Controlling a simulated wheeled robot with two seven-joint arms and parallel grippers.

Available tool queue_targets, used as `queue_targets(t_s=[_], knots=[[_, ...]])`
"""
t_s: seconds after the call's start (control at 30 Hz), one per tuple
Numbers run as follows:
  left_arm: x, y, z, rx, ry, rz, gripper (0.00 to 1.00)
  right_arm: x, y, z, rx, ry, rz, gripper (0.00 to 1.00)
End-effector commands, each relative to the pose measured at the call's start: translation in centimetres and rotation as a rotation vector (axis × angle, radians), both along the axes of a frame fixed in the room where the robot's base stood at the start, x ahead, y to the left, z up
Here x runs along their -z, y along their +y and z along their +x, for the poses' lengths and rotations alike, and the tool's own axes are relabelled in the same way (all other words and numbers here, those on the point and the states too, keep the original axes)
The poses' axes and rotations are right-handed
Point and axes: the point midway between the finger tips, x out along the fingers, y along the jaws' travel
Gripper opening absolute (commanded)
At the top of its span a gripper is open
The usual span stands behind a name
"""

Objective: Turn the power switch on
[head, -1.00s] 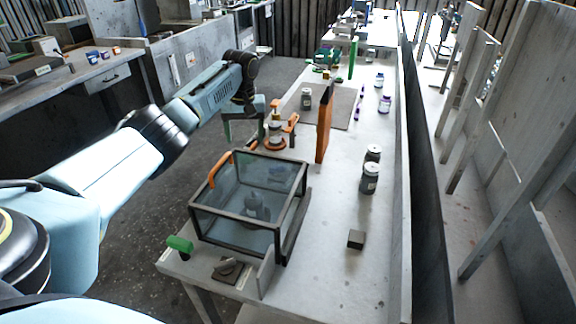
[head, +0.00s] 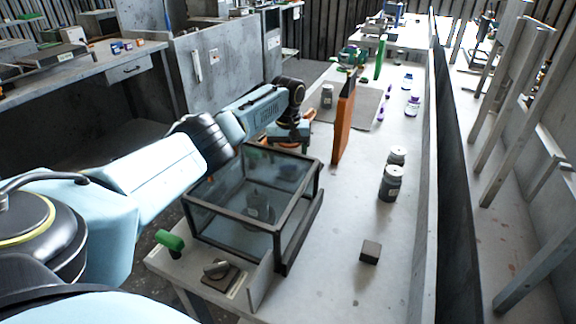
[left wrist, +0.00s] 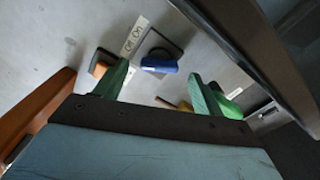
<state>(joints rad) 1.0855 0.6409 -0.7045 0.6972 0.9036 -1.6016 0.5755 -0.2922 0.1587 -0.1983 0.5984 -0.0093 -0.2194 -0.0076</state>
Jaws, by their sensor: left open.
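In the left wrist view, a blue switch knob (left wrist: 160,65) sits on a dark plate beside a white label (left wrist: 135,36) reading Off and On. My left gripper (left wrist: 158,72) has its green fingers apart, one on each side of the knob in the picture; no contact is seen. In the head view my left gripper (head: 289,132) is lowered behind the glass box, its fingers mostly hidden. A grey knob on a dark plate (head: 218,273) lies at the table's near end; I cannot tell whether it is the same switch. My right gripper is out of view.
The dark-framed glass box (head: 296,215) stands close to my left forearm. An orange upright panel (head: 343,128) stands just right of the gripper. A green handle (head: 170,240) is at the near corner. Grey jars (head: 390,184) and a dark block (head: 370,252) are to the right, with bare table between.

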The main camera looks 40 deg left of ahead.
Motion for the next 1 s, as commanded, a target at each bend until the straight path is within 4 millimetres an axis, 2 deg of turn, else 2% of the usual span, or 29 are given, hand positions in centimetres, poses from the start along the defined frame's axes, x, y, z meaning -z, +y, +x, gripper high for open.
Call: queue_targets(t_s=[0.03, 0.13, 0.53, 0.87, 1.0], knots=[[0.9, 0.0, 0.0, 0.0, 0.001, 0.001, 0.69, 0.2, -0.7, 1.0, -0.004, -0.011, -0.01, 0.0], [1.8, 0.0, 0.0, 0.0, 0.001, 0.001, 0.69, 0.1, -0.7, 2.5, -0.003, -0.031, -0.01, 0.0], [2.4, 0.0, 0.0, 0.001, -0.001, 0.001, 0.69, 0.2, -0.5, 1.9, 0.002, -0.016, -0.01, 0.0], [2.4, 0.0, 0.0, 0.001, -0.001, 0.001, 0.26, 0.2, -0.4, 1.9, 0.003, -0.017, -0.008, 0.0], [2.4, 0.0, 0.0, 0.005, -0.001, 0.001, 0.26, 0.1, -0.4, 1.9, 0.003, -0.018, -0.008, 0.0]])
